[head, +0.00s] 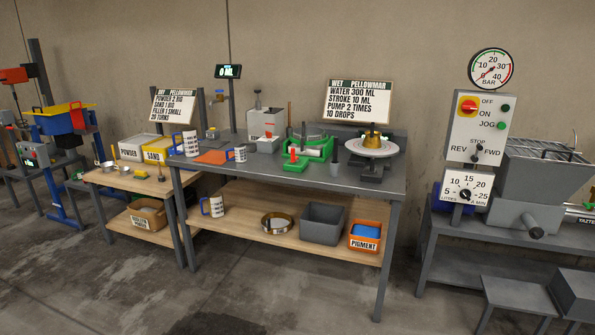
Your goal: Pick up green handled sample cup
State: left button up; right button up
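I cannot make out a cup with a clearly green handle. White printed mugs show in the head view: one (190,144) at the left of the grey table top, one (240,153) to its right, and one (215,206) on the wooden lower shelf. Their handles look blue, though the small size leaves the colours unsure. A green frame (318,151) with a clear cylinder and red parts lies mid-table; whether a cup is part of it cannot be told. Neither of my grippers is in view.
The grey table (310,180) stands ahead, with a turntable (368,147) at its right. Its shelf holds a metal ring (277,223), a grey bin (322,223) and an orange pigment box (365,237). A lower wooden bench (128,181) adjoins at left. The front floor is clear.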

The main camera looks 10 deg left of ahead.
aim_at(79, 172)
jog(key=i+u, duration=0.8)
jog(key=i+l+u, duration=0.25)
jog(key=i+u, duration=0.15)
jog(key=i+j+u, duration=0.25)
jog(key=i+u, duration=0.15)
jog(key=i+j+u, duration=0.15)
jog(key=i+u, duration=0.65)
jog(key=i+l+u, duration=0.25)
jog(key=i+u, duration=0.15)
jog(key=i, duration=2.4)
jog(key=i+z, duration=0.1)
jog(key=i, duration=0.65)
jog(key=i+j+z, duration=0.15)
jog(key=i, duration=0.55)
jog(key=i+j+z, duration=0.1)
jog(key=i, duration=0.65)
jog(key=i+z, duration=0.35)
jog(key=i, duration=0.2)
jog(key=i+j+z, duration=0.25)
jog(key=i+z, duration=0.15)
jog(key=i+j+z, duration=0.35)
jog(key=i, duration=0.25)
jog(key=z, duration=1.6)
jog(key=j, duration=0.5)
